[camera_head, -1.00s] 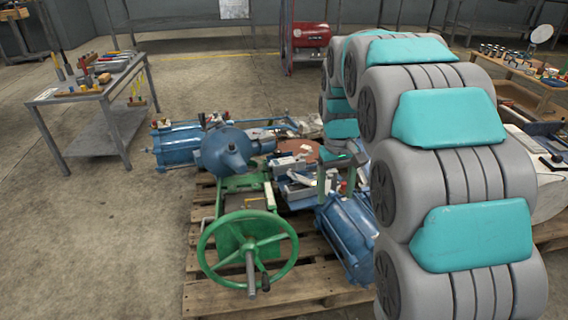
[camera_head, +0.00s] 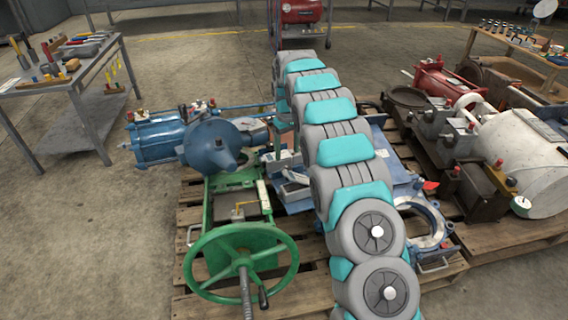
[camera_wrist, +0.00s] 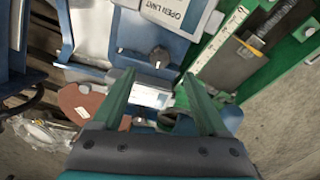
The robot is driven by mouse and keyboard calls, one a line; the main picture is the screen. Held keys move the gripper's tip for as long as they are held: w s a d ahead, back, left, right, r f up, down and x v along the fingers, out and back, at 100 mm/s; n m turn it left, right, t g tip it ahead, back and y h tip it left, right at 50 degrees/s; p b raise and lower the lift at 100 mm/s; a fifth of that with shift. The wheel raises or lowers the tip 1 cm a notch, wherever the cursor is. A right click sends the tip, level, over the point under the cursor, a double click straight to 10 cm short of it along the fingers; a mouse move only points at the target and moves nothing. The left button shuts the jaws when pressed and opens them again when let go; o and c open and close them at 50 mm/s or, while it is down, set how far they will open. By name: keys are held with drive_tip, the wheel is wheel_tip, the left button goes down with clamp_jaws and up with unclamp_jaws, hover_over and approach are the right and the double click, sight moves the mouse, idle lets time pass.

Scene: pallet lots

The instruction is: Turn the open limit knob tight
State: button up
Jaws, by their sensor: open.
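In the wrist view a label reading "OPEN LIMIT" (camera_wrist: 170,10) sits on a pale and blue housing. A small dark round knob (camera_wrist: 159,57) stands on the blue edge just below the label. My gripper (camera_wrist: 158,77) shows two green fingers spread apart, with nothing between them. The knob lies just beyond and roughly between the fingertips, and I see no contact. In the head view my arm covers the housing area, so I cannot make out the knob or the fingertips there.
A green handwheel (camera_head: 241,263) with a green frame stands at the front of the wooden pallet (camera_head: 190,215). A blue actuator (camera_head: 165,140) lies behind it. A tool table (camera_head: 75,95) is at left. Red and white equipment (camera_head: 530,160) is at right. The left floor is clear.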

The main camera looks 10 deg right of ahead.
sight(287, 168)
wheel_tip(287, 168, down, 8)
drive_tip(key=shift+r, duration=0.2)
idle(0.3)
clamp_jaws()
idle(0.5)
